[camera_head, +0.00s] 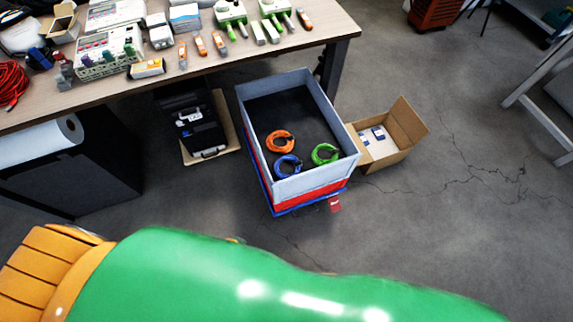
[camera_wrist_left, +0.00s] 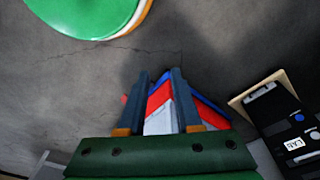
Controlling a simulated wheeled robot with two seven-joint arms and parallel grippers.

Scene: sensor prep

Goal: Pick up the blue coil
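The blue coil (camera_head: 288,171) lies in a grey-walled crate (camera_head: 318,180) on the floor, near the crate's front wall. An orange coil (camera_head: 280,146) lies just behind it and a green coil (camera_head: 325,160) to its right. In the left wrist view my left gripper (camera_wrist_left: 160,76) has its two fingers apart with nothing held between them. The crate's red, white and blue outside (camera_wrist_left: 160,100) shows beyond and between the fingers. The coils are not visible in that view. My left gripper is not visible in the head view. My right gripper is in neither view.
A workbench (camera_head: 225,62) with instruments and tools stands behind and left. A black case (camera_head: 192,122) is left of the crate, and an open cardboard box (camera_head: 395,157) is close on its right.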

